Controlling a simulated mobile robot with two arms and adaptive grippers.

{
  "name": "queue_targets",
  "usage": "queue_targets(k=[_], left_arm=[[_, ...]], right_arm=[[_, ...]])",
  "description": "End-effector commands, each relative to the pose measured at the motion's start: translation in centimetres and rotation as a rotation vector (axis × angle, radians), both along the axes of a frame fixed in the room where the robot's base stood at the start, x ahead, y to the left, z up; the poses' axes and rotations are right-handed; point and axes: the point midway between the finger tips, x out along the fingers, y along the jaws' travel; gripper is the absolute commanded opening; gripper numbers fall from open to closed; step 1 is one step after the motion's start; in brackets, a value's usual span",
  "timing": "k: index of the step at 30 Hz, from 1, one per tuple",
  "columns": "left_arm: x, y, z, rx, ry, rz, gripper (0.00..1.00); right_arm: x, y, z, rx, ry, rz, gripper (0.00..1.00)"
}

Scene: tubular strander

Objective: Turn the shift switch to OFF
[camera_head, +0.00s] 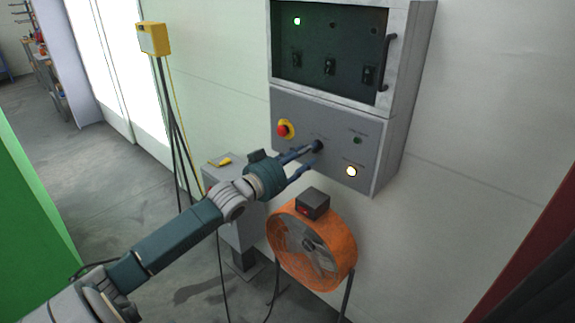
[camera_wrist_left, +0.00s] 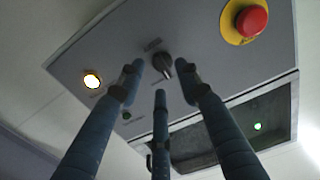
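The shift switch is a dark rotary knob (camera_head: 318,146) on the lower grey panel of the wall control box. In the left wrist view the panel appears upside down, with the knob (camera_wrist_left: 163,65) near the top middle. My left gripper (camera_head: 311,157) is open in front of the panel. In the left wrist view its fingers (camera_wrist_left: 158,72) are spread around the knob's position, with nothing held between them. I cannot tell whether any fingertip touches the knob. The label by the knob is too small to read. My right gripper is not in view.
A red emergency button (camera_head: 283,130) on a yellow ring sits left of the knob. A lit white lamp (camera_head: 351,171) and a green button (camera_head: 357,140) are to its right. A glass-fronted cabinet (camera_head: 396,60) is above. An orange fan (camera_head: 340,262) stands below.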

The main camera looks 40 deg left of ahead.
Motion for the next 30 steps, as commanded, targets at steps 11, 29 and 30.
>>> queue_targets(k=[11,29,30], left_arm=[[-6.2,0.4,-0.2,0.000,0.003,-0.001,0.34],[-9.1,0.7,0.0,-0.001,0.000,0.000,0.34],[-9.1,0.7,0.0,-0.001,0.000,0.000,0.34]], right_arm=[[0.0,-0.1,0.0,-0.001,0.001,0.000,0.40],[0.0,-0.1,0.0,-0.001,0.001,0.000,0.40],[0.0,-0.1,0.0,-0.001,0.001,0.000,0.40]])
